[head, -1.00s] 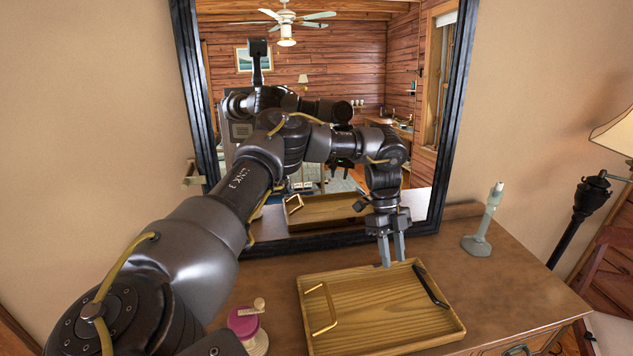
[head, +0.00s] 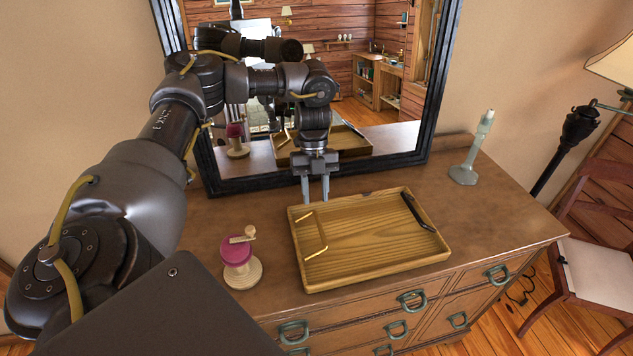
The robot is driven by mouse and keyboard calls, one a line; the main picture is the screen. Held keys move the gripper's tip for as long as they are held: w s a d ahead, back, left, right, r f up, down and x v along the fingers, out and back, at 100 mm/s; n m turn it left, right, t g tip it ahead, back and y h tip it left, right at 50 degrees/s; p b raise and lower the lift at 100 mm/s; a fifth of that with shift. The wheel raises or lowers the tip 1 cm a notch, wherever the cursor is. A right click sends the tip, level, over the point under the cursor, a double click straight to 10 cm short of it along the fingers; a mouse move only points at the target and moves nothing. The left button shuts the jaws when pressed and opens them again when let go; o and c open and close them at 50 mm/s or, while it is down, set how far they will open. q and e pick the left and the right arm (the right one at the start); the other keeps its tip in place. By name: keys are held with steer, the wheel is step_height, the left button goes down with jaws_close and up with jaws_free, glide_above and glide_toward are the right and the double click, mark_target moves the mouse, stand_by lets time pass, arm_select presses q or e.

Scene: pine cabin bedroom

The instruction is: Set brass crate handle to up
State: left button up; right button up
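A shallow wooden crate (head: 375,268) sits on the dresser top. Its brass handle (head: 321,232) is at the left end and leans inward, looking folded low over the crate floor. A black handle (head: 418,212) is at the right end. My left gripper (head: 316,198) points down just behind the crate's back left edge, apart from the brass handle. Its two fingers have a gap between them and hold nothing. My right gripper is not in view.
A pink-topped wooden grinder (head: 237,262) stands left of the crate. A pale green stand (head: 472,150) is at the back right. A black-framed mirror (head: 437,90) rises behind the crate. The dresser top (head: 500,225) is clear to the right.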

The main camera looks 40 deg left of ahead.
mark_target(317, 216)
arm_select(q)
steer(key=shift+p+x, duration=0.35)
steer(key=shift+x, duration=1.8)
jaws_close()
